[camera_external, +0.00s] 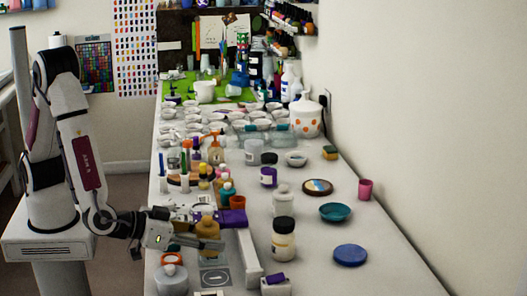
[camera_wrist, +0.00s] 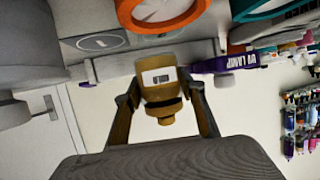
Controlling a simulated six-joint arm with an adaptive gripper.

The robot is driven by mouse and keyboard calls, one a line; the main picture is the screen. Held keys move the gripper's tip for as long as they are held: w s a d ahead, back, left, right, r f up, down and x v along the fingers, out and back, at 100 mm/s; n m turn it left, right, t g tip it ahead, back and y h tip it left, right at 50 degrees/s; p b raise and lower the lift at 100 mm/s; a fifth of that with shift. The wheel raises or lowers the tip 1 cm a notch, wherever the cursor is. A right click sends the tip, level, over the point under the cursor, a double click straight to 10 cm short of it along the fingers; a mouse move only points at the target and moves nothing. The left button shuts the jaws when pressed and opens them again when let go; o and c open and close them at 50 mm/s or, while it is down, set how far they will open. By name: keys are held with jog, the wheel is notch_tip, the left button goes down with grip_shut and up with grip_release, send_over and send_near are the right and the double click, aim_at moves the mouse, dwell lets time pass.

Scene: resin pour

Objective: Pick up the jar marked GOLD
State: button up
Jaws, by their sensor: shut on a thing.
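The gold-brown jar (camera_external: 207,226) is between the fingers of my gripper (camera_external: 208,241) near the front left of the table. In the wrist view, which looks upside down, the jar (camera_wrist: 162,92) has a white label with small dark lettering that is hard to read. Its neck and cap point down in that picture. The fingers of my gripper (camera_wrist: 160,88) press on both sides of the jar. I cannot tell whether its base touches the table.
A purple lamp (camera_wrist: 222,65) lies close beside the jar. A long white bar (camera_external: 249,257) and a black-capped jar (camera_external: 284,240) stand to the right. An orange ring (camera_wrist: 160,14) is nearby. Several bottles and cups crowd behind; the right front table is clearer.

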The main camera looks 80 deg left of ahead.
aim_at(207, 218)
jog(key=shift+r, duration=3.4)
